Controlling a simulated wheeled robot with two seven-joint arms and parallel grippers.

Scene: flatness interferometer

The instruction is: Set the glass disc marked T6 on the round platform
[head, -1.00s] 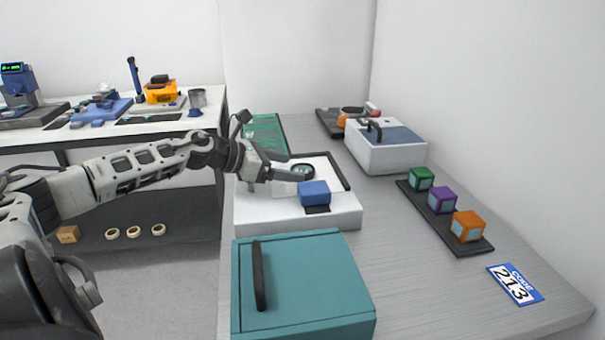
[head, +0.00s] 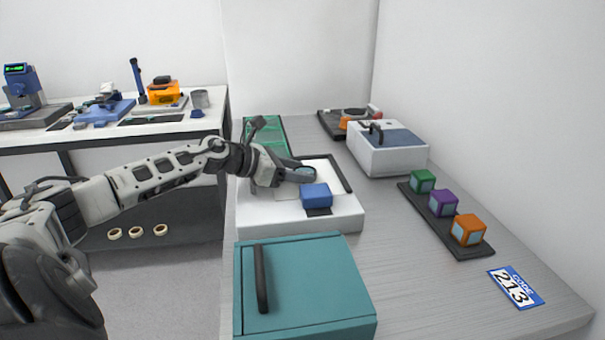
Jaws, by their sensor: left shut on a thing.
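My left gripper (head: 299,174) reaches in from the left over a white, box-shaped instrument (head: 255,219) on the right-hand counter. It is shut on a small round piece with a pale glassy face, which looks like the glass disc (head: 305,173). No T6 mark is readable at this size. The fingers cover part of the disc. The round platform cannot be made out separately; the gripper and disc may hide it. I cannot tell whether the disc touches anything below. My right gripper is not in view.
A blue block (head: 316,194) sits on the instrument, close right of the gripper. A dark bar (head: 340,175) runs along its back right. A teal case (head: 305,285) stands in front, a white box (head: 385,155) behind. A rack of coloured cubes (head: 441,222) lies right.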

